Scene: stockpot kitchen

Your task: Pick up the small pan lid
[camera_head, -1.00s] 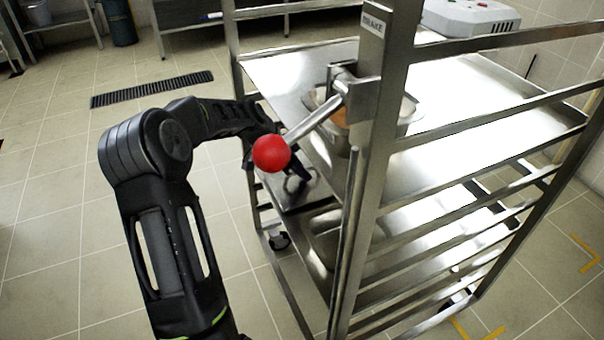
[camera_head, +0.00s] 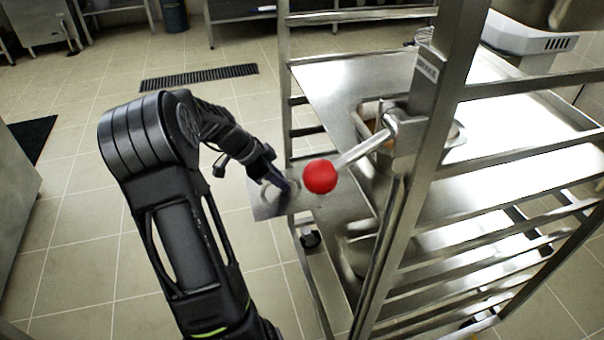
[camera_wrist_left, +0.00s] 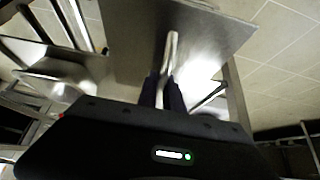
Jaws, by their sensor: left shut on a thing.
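The small pan lid is a flat, rectangular metal plate (camera_head: 264,206) with a curved bar handle. In the head view it is off the rack's left side, partly hidden by my gripper. My left gripper (camera_head: 281,184) is shut on the lid's handle. In the left wrist view, the lid (camera_wrist_left: 215,32) spans the top, and its handle (camera_wrist_left: 172,45) runs down between the dark fingers (camera_wrist_left: 162,92). My right gripper is not in view.
A steel rack trolley (camera_head: 455,110) stands at the right with a rectangular pan (camera_head: 368,112) on its upper shelf. A red ball-ended brake lever (camera_head: 320,176) sticks out close to the lid. Tiled floor (camera_head: 75,200) at the left is open.

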